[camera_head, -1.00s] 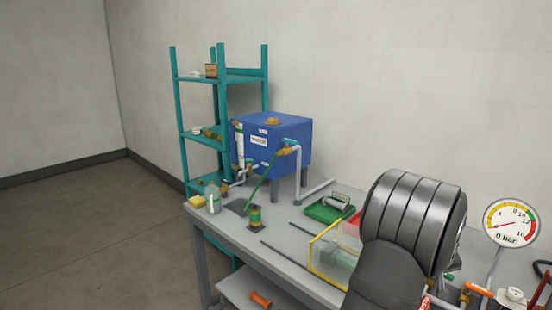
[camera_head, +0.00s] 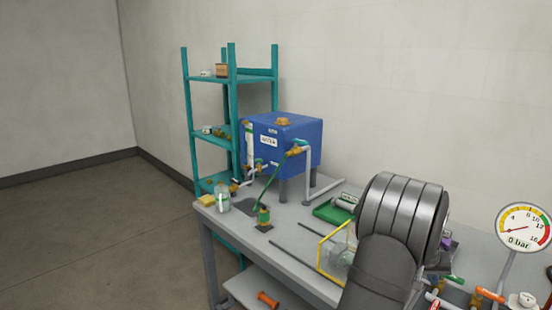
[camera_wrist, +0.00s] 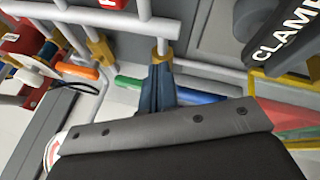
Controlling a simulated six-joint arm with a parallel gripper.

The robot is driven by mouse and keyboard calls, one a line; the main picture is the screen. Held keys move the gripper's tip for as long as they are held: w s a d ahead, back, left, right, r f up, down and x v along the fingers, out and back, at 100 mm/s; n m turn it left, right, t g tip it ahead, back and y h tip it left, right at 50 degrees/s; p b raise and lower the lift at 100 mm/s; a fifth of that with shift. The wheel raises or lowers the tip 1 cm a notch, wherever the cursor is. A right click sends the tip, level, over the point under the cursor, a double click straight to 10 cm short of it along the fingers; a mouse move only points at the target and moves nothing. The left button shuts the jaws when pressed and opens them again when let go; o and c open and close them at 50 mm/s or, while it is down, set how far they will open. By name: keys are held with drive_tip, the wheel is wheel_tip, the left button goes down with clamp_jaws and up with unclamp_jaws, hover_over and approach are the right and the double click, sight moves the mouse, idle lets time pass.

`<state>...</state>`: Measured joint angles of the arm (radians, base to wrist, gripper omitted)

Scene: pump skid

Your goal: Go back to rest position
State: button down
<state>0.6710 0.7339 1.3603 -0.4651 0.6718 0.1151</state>
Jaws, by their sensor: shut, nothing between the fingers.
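My gripper (camera_wrist: 157,72) shows in the wrist view as two dark blue fingers close together, pointing at grey pipework. They are shut with nothing seen between them. A brass fitting (camera_wrist: 161,49) on a pipe lies just beyond the tips; I cannot tell how far off it is. In the head view my grey arm covers the right part of the bench (camera_head: 289,262), and the fingers are hidden behind it.
A blue tank (camera_head: 290,150), a green tray (camera_head: 328,213) and a yellow-framed clear guard (camera_head: 331,249) stand on the bench. A pressure gauge (camera_head: 523,229), pipes and orange-handled valves are at right. A teal shelf (camera_head: 233,100) stands behind. In the wrist view a dark clamp-labelled part (camera_wrist: 275,35) is close at upper right.

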drive_tip(key=shift+w+a+m+g+h, duration=0.15)
drive_tip(key=shift+w+m+g+h, duration=0.2)
drive_tip(key=shift+m, duration=0.25)
drive_tip(key=shift+w+r+m+g+h, duration=0.15)
drive_tip(key=shift+w+m+g+h, duration=0.3)
drive_tip(key=shift+m, duration=0.55)
drive_tip(key=shift+w+m, duration=0.25)
drive_tip(key=shift+m, duration=0.15)
drive_tip(key=shift+s, duration=0.1)
